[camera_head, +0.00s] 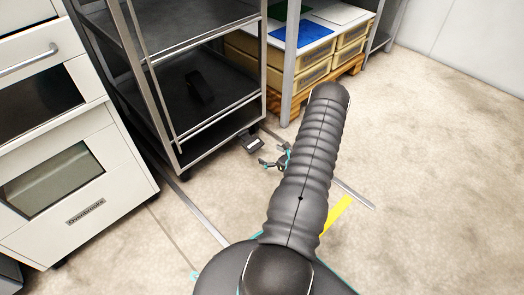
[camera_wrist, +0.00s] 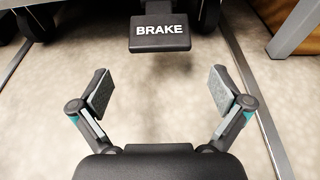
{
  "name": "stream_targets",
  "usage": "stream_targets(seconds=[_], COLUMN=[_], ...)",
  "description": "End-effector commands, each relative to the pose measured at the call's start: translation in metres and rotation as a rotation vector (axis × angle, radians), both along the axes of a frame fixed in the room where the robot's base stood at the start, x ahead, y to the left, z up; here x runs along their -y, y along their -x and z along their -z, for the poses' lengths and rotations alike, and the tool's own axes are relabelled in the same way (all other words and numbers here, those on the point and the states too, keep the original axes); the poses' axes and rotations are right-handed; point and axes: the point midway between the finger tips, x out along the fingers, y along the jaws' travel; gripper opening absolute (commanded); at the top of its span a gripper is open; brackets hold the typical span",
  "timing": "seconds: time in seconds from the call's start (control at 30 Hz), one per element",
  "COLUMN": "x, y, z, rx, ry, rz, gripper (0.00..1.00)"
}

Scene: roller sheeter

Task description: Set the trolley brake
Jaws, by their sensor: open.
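The trolley (camera_head: 165,165) is a grey metal frame with dark shelves, standing between the white oven unit and the wooden-box stack. Its brake pedal (camera_head: 253,144) is a small dark pedal low at the trolley's right front, close to the floor. In the wrist view the brake pedal (camera_wrist: 160,32) shows at the top centre, with white letters reading BRAKE. My gripper (camera_wrist: 160,88) is open and empty, with its two fingers spread apart just short of the pedal and not touching it. In the head view my gripper (camera_head: 272,160) is partly hidden behind my arm, near the pedal.
A white oven unit (camera_head: 95,185) stands at the left. Wooden boxes (camera_head: 310,75) sit on a pallet behind a grey metal post (camera_head: 291,60). Dark trolley wheels (camera_wrist: 38,22) flank the pedal. Floor strips and a yellow mark (camera_head: 337,213) lie flat. The floor at right is clear.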

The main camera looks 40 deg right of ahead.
Motion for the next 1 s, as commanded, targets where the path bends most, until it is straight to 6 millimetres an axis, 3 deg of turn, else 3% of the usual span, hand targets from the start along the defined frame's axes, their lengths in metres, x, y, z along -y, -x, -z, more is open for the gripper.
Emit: stream_targets(seconds=[0.23, 0.87, 1.0], x=[0.000, 0.000, -0.013], y=[0.020, 0.022, 0.024], z=[-0.005, -0.005, 0.001], rx=[0.000, -0.003, -0.031], ry=[0.000, -0.001, -0.004], rz=[0.000, 0.000, -0.056], gripper=[1.00, 1.00, 1.00])
